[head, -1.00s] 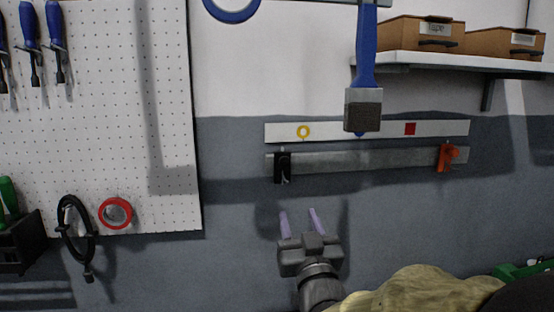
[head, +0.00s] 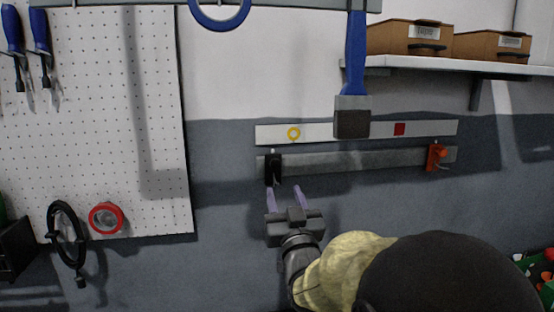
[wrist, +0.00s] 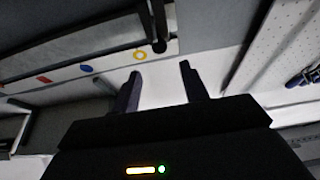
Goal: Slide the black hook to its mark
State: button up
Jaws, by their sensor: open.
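The black hook (head: 273,168) sits near the left end of a grey rail (head: 350,161) on the wall. In the wrist view the black hook (wrist: 159,40) is just beyond my fingertips. A white strip (head: 335,133) above the rail bears a yellow ring mark (head: 293,133) and a red square mark (head: 399,129). A blue mark (wrist: 86,69) between them shows only in the wrist view. The black hook is a little left of the yellow ring. My gripper (head: 285,190) is open and empty, just below the hook, its lilac fingers pointing up toward the rail.
A blue-handled brush (head: 352,80) hangs in front of the strip's middle. A pegboard (head: 110,130) with tools is at left, and a shelf (head: 450,64) with boxes is at upper right.

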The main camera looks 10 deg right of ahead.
aim_at(276, 163)
jog(key=p+x, duration=0.4)
jog(key=x, duration=0.7)
jog(key=shift+a+r, duration=0.15)
jog(key=shift+r, duration=0.1)
jog(key=shift+c, duration=0.3)
jog(key=shift+d, duration=0.3)
grip_shut()
jog(key=shift+a, duration=0.1)
